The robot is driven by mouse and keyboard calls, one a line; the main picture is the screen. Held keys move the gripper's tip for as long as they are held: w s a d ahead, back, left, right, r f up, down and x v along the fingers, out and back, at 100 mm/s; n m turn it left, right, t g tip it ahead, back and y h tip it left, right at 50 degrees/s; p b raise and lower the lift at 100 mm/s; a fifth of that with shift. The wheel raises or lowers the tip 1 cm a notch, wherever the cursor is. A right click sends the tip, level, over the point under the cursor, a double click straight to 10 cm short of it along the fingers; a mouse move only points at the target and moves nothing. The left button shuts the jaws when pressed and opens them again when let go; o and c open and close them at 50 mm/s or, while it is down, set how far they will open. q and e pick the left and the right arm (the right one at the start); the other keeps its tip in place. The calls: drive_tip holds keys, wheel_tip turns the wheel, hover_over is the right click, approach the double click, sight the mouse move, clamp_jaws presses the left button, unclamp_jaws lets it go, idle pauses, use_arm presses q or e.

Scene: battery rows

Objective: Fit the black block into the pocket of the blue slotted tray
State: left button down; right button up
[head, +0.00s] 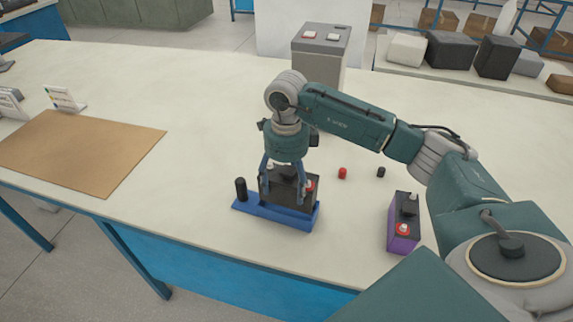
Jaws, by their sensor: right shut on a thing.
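The black block (292,194) is a battery-like box with a red terminal on its right end. It is at the blue slotted tray (248,210), near the table's front edge. My right gripper (285,192) points straight down and is shut on the black block, one finger on each side. The block's lower part meets the tray's right portion; whether it is fully seated in the pocket I cannot tell. The fingers and block hide the pocket. My left gripper is not in view.
A black cylinder (241,188) stands at the tray's left end. A purple and black battery (403,225) stands to the right. A small red cap (342,173) and black cap (381,172) lie behind. A grey box (320,55) stands at the back. A brown mat (80,150) lies left.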

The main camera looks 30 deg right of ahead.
sight(286, 200)
drive_tip(key=shift+w+f, duration=0.15)
drive_tip(key=shift+f, duration=0.7)
wheel_tip(286, 200, down, 4)
drive_tip(key=shift+r+p, duration=0.15)
drive_tip(key=shift+p, duration=0.45)
drive_tip(key=shift+f, duration=0.25)
drive_tip(key=shift+f, duration=0.1)
drive_tip(key=o, duration=1.9)
drive_tip(key=shift+f, duration=0.1)
drive_tip(key=shift+o, duration=0.2)
drive_tip(key=shift+s, duration=0.2)
